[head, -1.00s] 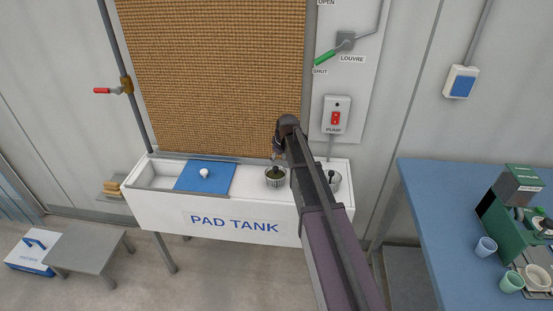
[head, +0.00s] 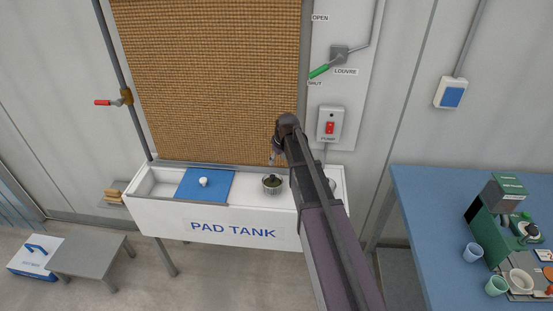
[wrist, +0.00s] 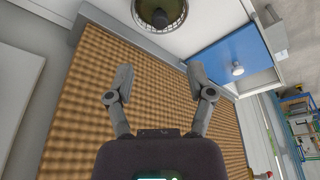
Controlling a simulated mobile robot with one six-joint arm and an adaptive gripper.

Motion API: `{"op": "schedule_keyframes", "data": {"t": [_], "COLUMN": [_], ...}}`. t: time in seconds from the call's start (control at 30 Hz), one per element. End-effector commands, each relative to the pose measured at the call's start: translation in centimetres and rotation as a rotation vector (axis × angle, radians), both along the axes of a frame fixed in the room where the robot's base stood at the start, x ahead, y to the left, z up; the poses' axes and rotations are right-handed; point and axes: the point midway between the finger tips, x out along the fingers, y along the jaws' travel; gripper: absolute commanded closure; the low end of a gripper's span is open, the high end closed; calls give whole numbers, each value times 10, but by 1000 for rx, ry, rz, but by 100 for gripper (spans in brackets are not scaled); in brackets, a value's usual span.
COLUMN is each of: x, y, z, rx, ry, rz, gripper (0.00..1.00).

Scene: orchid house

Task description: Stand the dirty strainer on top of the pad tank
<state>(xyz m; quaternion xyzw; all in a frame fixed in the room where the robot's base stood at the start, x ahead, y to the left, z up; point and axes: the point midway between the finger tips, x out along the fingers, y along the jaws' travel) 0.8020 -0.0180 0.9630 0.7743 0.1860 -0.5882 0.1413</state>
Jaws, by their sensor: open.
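The dirty strainer (head: 273,185), a ribbed pale cup with dark green-brown matter inside, stands upright on the white top of the pad tank (head: 160,216), right of the blue lid. In the wrist view the strainer (wrist: 141,12) is at the top edge, partly cut off. My gripper (wrist: 160,78) is open and empty, its two fingers apart. In the head view my gripper (head: 273,157) is just above and behind the strainer, apart from it. My arm hides part of the tank's right end.
A blue lid (head: 215,185) with a white knob covers part of the tank. The brown pad (head: 205,80) rises behind it. A pale round thing (head: 332,184) shows partly behind my arm. A blue table (head: 425,220) with cups stands right; a grey step (head: 88,254) stands left.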

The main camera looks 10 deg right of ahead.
Motion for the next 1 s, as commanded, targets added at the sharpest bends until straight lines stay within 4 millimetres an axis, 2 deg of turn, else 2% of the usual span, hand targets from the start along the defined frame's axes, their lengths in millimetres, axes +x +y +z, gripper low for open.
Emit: {"op": "schedule_keyframes", "data": {"t": [0.53,0.67,0.77,0.87,1.0], "x": [0,-9,-29,-62,-124], "y": [0,1,4,7,12], "z": [0,0,-1,-3,-5], "rx": [0,-1,-1,-3,-12], "ry": [0,8,27,60,123], "rz": [0,-11,-37,-85,-188], "gripper": [31,31,31,31,31]}}
